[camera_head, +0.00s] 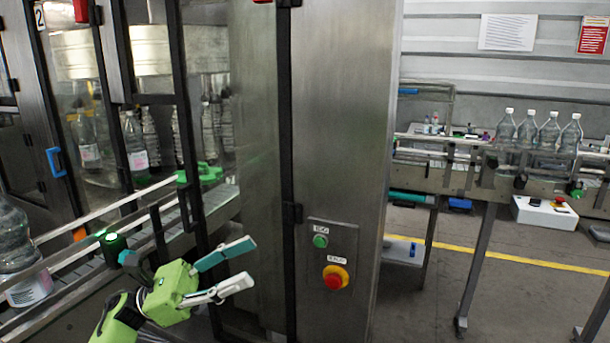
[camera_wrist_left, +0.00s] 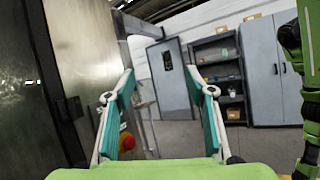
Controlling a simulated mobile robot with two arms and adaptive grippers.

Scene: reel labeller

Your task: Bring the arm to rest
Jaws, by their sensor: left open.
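My left gripper (camera_head: 240,268) comes in from the lower left in the head view, green with teal-padded fingers. Its fingers are spread and nothing is between them. It hangs in front of the machine, left of the steel cabinet panel (camera_head: 338,140) and its buttons. In the left wrist view the gripper (camera_wrist_left: 160,112) also shows open and empty, with the room beyond. My right gripper is in neither view.
The panel carries a green button (camera_head: 320,241) and a red stop button (camera_head: 335,278). Bottles stand behind the machine's doors; a labelled bottle (camera_head: 22,255) is on the conveyor at left. Several clear bottles (camera_head: 548,131) stand on the far conveyor. Grey shelves (camera_wrist_left: 217,75) stand across the room.

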